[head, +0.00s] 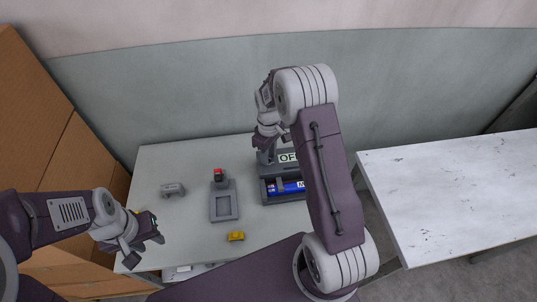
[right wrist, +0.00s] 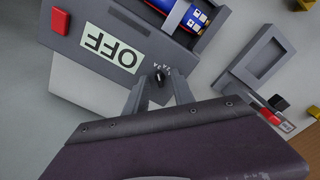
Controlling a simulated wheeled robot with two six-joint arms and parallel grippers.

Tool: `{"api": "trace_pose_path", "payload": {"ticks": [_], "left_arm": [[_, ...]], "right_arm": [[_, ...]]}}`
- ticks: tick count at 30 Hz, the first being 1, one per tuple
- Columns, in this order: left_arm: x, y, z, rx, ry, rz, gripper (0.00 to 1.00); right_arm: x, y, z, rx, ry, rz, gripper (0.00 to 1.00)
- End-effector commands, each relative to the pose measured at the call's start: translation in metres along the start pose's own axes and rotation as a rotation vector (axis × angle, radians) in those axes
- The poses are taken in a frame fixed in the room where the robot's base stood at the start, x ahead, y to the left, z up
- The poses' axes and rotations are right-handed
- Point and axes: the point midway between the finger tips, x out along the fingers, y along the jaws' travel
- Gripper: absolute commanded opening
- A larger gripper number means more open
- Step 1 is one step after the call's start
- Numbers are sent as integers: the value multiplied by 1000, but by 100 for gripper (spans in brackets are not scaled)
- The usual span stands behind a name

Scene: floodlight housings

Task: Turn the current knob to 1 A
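A grey device with an OFF display (head: 287,157) stands at the back of the left table, partly hidden by my right arm. In the right wrist view the OFF display (right wrist: 110,47) is upside down. A small black current knob (right wrist: 159,76) sits on the device's face beside tiny markings, too small to read surely. My right gripper (right wrist: 160,82) is open, with a finger on each side of the knob and visible gaps between. In the head view my right gripper (head: 266,150) is at the device. My left gripper (head: 145,245) is open and empty over the table's front left.
A blue battery (head: 285,188) lies in the device's bay. A grey frame-shaped unit (head: 223,216) with a red-topped part, a small grey piece (head: 173,190) and a yellow block (head: 236,236) are on the table. A white table (head: 450,190) at right is clear. Cardboard (head: 60,120) stands at left.

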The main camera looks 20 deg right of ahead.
Motion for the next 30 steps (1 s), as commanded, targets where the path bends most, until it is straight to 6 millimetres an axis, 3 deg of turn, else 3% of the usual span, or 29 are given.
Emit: {"api": "trace_pose_path", "payload": {"ticks": [8, 11, 12, 23, 30], "left_arm": [[0, 0, 0, 0, 0, 0, 36], [0, 0, 0, 0, 0, 0, 36], [0, 0, 0, 0, 0, 0, 36], [-3, 0, 0, 0, 0, 0, 36], [-11, 0, -1, 0, 0, 0, 36]], "right_arm": [[3, 0, 0, 0, 0, 0, 30], [3, 0, 0, 0, 0, 0, 2], [3, 0, 0, 0, 0, 0, 0], [2, 0, 0, 30, -1, 0, 0], [0, 0, 0, 168, -1, 0, 0]]}}
